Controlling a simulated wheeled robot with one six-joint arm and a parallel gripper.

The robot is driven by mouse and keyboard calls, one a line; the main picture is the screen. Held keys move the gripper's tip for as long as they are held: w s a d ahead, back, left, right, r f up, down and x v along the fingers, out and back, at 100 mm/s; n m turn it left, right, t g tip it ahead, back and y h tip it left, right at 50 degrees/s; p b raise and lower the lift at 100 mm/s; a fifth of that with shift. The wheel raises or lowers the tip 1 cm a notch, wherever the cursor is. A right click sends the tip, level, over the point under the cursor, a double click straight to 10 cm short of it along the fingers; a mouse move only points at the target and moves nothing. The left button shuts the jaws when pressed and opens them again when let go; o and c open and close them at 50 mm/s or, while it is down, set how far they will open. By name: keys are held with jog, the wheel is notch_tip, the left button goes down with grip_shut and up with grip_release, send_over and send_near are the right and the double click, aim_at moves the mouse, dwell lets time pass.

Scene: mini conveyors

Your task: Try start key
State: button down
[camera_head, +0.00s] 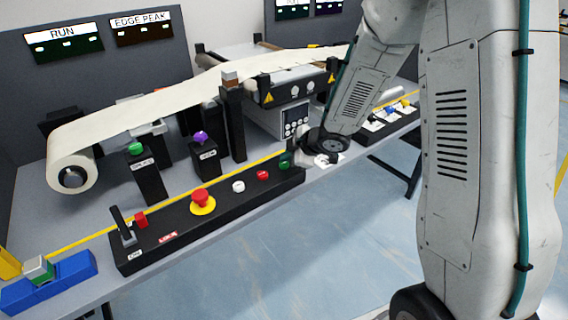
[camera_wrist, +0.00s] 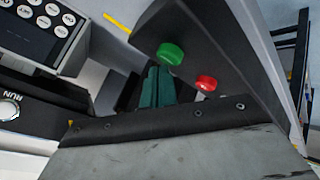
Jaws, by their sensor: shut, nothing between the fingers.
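The black control panel (camera_head: 150,252) lies along the front edge of the bench. At its right end is a green button (camera_head: 284,161), with a red button (camera_head: 262,175) beside it. In the wrist view the green button (camera_wrist: 171,53) and the red button (camera_wrist: 206,83) stand on the dark panel. My gripper (camera_head: 298,157) is just to the right of the green button in the head view, close to it. In the wrist view my gripper's dark teal fingers (camera_wrist: 157,87) are together and empty, beside the green button. Contact cannot be told.
The panel also carries a white button (camera_head: 238,186), a red mushroom button (camera_head: 203,199) and a lever (camera_head: 122,224). A keypad (camera_head: 296,119) stands behind my gripper. Posts with a green (camera_head: 136,148) and a purple knob (camera_head: 200,138) stand behind the panel. A screen (camera_head: 63,42) reads RUN.

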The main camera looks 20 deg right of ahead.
aim_at(288, 164)
jog(key=shift+f, duration=0.45)
dwell(0.7)
jog(key=shift+r, duration=0.9)
jog(key=shift+r, duration=0.1)
jog(key=shift+r, duration=2.4)
